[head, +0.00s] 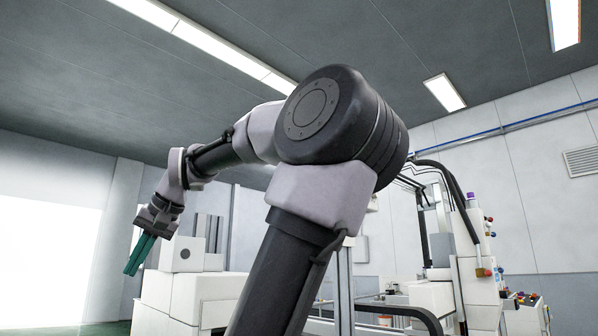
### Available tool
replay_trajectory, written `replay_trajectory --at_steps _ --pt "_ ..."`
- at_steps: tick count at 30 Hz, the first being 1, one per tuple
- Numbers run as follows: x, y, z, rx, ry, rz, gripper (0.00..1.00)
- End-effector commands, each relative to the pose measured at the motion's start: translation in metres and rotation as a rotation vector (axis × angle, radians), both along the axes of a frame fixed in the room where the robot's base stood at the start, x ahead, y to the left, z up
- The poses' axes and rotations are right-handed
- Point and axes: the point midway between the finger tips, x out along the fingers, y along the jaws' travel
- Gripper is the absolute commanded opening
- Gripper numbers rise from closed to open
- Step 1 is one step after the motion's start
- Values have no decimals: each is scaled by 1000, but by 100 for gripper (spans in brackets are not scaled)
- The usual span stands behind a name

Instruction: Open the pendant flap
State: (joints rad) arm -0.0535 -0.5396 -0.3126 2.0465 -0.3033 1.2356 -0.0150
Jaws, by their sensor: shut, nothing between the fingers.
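My gripper (131,271) hangs at the left of the head view, at the end of my arm, with its green fingers pointing down. The fingers lie close together, shut and empty. I cannot make out the pendant flap for certain in this view. A white box (186,265) with a small dark round spot on its face stands just right of the gripper, on white cabinets; I cannot tell whether it belongs to the pendant. The gripper appears apart from it, though depth is hard to judge. My own arm hides the middle of the scene.
White machinery (476,262) with coloured buttons and black hoses stands at the right. A bench (388,299) and small coloured parts (524,298) are near it. White cabinets (190,298) stand below the gripper's right side. The far left, by a bright opening (50,260), looks clear.

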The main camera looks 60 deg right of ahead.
Motion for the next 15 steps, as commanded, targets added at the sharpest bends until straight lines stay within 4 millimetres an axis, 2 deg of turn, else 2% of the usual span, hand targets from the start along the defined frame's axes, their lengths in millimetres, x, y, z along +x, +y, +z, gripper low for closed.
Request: replay_trajectory --at_steps 1,3,6,11,15 --pt "-8 18 -16 25 4 14 0" --pt "-17 41 -38 77 17 15 0" --pt "-26 58 -58 162 44 -24 0" --pt "-31 61 -70 322 90 -137 0" --pt "-30 46 -65 501 120 -277 0"
